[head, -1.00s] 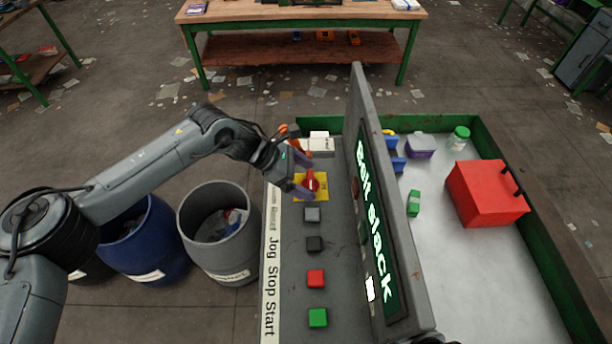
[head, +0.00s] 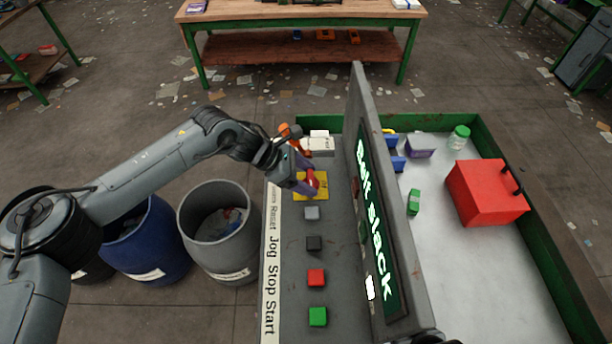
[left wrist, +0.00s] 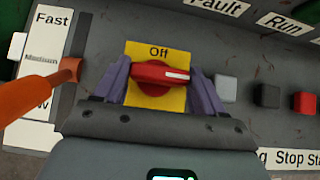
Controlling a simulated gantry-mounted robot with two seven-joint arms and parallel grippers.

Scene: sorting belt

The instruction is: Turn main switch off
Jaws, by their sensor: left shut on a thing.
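The main switch is a red rotary knob (head: 314,180) on a yellow plate (head: 323,191) at the far end of the grey panel. In the left wrist view the knob (left wrist: 160,74) lies crosswise, its white mark toward the right, and the word "Off" stands above it on the plate (left wrist: 136,50). My left gripper (head: 308,177) reaches it from the left. Its purple fingers (left wrist: 160,85) are shut on the knob, one at each end. My right gripper is in neither view.
Grey (head: 312,214), black (head: 314,243), red (head: 316,278) and green (head: 318,317) buttons run toward me along the panel. An orange lever (left wrist: 40,92) is close to the left finger. An upright grey wall with a "Belt stack" sign (head: 375,230) borders the panel's right.

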